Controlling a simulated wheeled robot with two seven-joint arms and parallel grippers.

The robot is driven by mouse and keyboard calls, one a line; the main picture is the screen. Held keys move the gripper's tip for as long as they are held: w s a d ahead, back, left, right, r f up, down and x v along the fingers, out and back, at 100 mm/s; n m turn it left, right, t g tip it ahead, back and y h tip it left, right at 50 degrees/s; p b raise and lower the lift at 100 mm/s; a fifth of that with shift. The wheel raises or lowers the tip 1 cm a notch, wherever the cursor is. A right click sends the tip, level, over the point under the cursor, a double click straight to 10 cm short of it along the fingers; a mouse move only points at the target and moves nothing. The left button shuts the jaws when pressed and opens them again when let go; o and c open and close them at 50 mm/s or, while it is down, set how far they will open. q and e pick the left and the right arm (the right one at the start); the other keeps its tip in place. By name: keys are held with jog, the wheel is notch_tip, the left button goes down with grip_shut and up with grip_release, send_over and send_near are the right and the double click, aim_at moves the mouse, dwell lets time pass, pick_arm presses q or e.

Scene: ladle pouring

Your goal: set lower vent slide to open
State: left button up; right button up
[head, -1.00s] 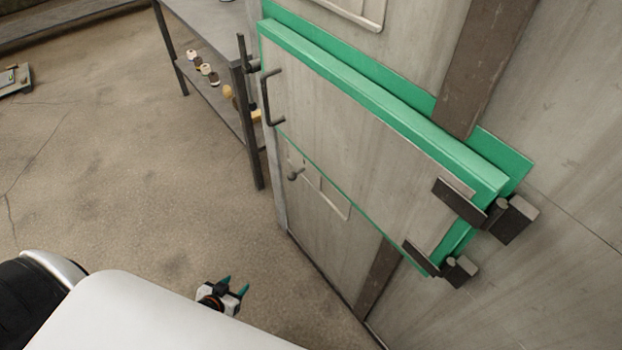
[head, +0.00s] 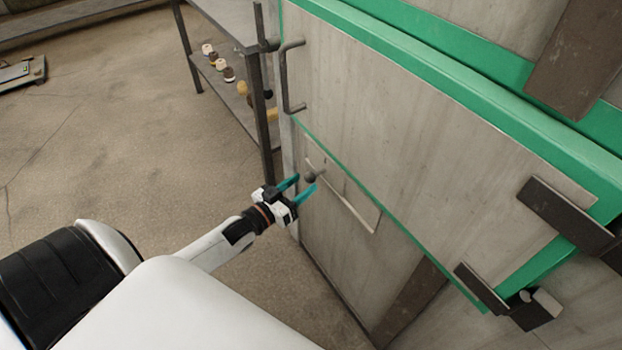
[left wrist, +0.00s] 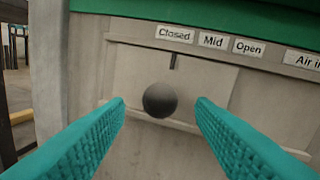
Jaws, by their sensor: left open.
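The lower vent slide (left wrist: 200,84) is a pale plate with a dark round knob (left wrist: 160,100) in the left wrist view. The knob also shows small in the head view (head: 310,178). Labels above read Closed (left wrist: 174,34), Mid (left wrist: 213,41) and Open (left wrist: 248,47). A dark vertical mark above the knob lies below the Closed label, near its right end. My left gripper (left wrist: 160,108) is open, with its teal fingers on either side of the knob and visible gaps. In the head view my left gripper (head: 302,188) is at the knob. My right gripper is out of view.
The green-edged door (head: 430,130) with a handle (head: 290,77) and hinges stands above the slide. A metal shelf (head: 235,95) with several small round items is behind at the left.

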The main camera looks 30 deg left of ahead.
aim_at(311, 176)
pick_arm(q)
jog(key=shift+w+d, duration=0.2)
jog(key=shift+w, duration=0.8)
jog(key=shift+w+d, duration=0.2)
jog(key=shift+w, duration=0.8)
jog(key=shift+c, duration=0.5)
grip_shut()
